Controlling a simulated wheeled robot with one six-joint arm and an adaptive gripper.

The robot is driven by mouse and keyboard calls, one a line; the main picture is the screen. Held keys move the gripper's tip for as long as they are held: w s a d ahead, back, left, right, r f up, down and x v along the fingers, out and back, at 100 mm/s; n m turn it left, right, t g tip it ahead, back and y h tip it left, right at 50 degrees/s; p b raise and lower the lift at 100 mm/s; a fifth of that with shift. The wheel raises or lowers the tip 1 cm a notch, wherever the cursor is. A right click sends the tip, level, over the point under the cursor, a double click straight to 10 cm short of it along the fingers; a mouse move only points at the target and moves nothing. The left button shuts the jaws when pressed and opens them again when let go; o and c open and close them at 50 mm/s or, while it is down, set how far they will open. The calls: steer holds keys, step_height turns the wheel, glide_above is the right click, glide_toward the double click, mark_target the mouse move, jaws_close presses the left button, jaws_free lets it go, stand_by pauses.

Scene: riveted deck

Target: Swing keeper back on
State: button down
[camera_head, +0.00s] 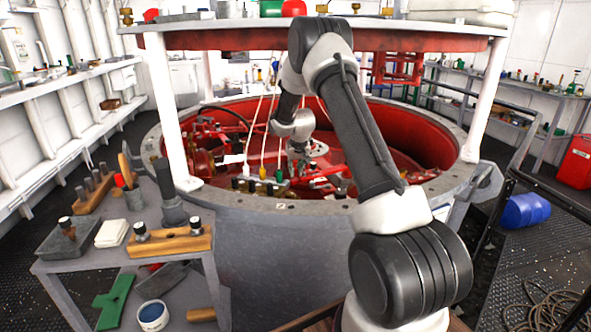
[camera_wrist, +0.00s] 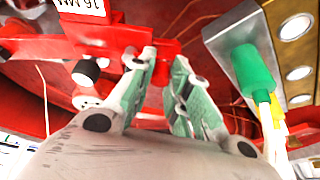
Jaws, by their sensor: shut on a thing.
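My gripper (camera_wrist: 165,60) reaches down inside the round red well, and its fingers with green pads are shut on a red part (camera_wrist: 162,70), which looks like the keeper. The red part joins or lies against a red bar (camera_wrist: 60,48) running to the left in the wrist view; I cannot tell where one ends. A white label with "16 MM" (camera_wrist: 80,8) sits above that bar. In the head view my gripper (camera_head: 299,172) is small among red fittings, and the keeper cannot be made out there.
A grey block with a green plug (camera_wrist: 255,72) and brass fittings is close on the right in the wrist view. The grey well rim (camera_head: 290,206) surrounds my arm. A red-edged upper ring (camera_head: 220,40) on white posts stands above. A tool bench (camera_head: 90,245) is at left.

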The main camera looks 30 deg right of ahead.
steer(key=c, duration=1.4)
jaws_free()
steer(key=shift+o, duration=0.2)
steer(key=v, duration=1.2)
steer(key=shift+f, duration=0.1)
steer(key=s+f+g, duration=0.2)
steer(key=s+f, duration=0.1)
steer(key=s, duration=0.2)
steer(key=s+a+r+n, duration=0.1)
steer(key=s+a+r, duration=0.2)
steer(key=s, duration=1)
steer(key=s+a+r+n+t, duration=0.1)
steer(key=s+a+r, duration=0.2)
steer(key=s+r, duration=0.7)
steer(key=s+a+r+n+y, duration=0.1)
steer(key=s+a+r, duration=0.3)
steer(key=s, duration=1.2)
steer(key=shift+s+r+t, duration=0.2)
steer(key=shift+r+t, duration=0.2)
steer(key=shift+r, duration=0.8)
